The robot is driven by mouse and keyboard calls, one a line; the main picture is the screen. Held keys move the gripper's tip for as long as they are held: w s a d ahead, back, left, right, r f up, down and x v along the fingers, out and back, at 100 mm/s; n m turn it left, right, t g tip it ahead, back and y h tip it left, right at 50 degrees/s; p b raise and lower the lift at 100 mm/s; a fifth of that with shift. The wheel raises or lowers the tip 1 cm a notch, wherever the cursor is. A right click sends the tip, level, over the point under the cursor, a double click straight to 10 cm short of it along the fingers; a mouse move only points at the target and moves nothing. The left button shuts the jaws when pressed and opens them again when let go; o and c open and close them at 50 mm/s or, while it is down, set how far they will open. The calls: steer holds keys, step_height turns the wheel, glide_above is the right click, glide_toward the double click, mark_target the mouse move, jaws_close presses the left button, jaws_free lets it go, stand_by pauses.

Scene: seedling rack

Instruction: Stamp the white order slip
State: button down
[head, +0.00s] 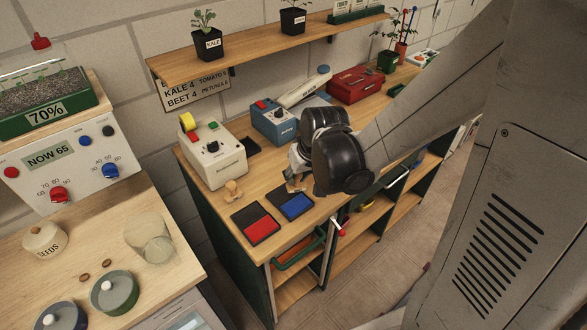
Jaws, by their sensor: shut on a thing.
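My gripper (296,179) points down over the bench, just behind the blue ink pad (297,206). It is shut on a small tan thing, apparently a wooden stamp (297,187), mostly hidden by the fingers and wrist. Whether its base touches the bench or pad is too small to tell. The red ink pad (257,227) lies open left of the blue one, near the bench's front edge. I cannot make out the white order slip; my arm hides part of the bench.
The cream machine (213,155), a blue machine (274,124) and a red box (356,84) stand along the back of the bench (220,207). A shelf with potted seedlings (270,45) hangs above. A left counter holds a lidded jar (45,239) and a glass (150,239).

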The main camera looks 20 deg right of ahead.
mark_target(298, 188)
steer(key=shift+s+a+f, duration=0.1)
steer(key=shift+s+a, duration=0.05)
steer(key=shift+a, duration=0.05)
steer(key=shift+d+f+b, duration=0.15)
steer(key=shift+f+b, duration=0.3)
steer(key=shift+f, duration=0.05)
steer(key=shift+f+b, duration=1.7)
steer(key=shift+f, duration=0.7)
steer(key=shift+f+b, duration=0.55)
steer(key=shift+b, duration=0.2)
stand_by(0.5)
steer(key=shift+r+p, duration=2.45)
steer(key=shift+r, duration=1.1)
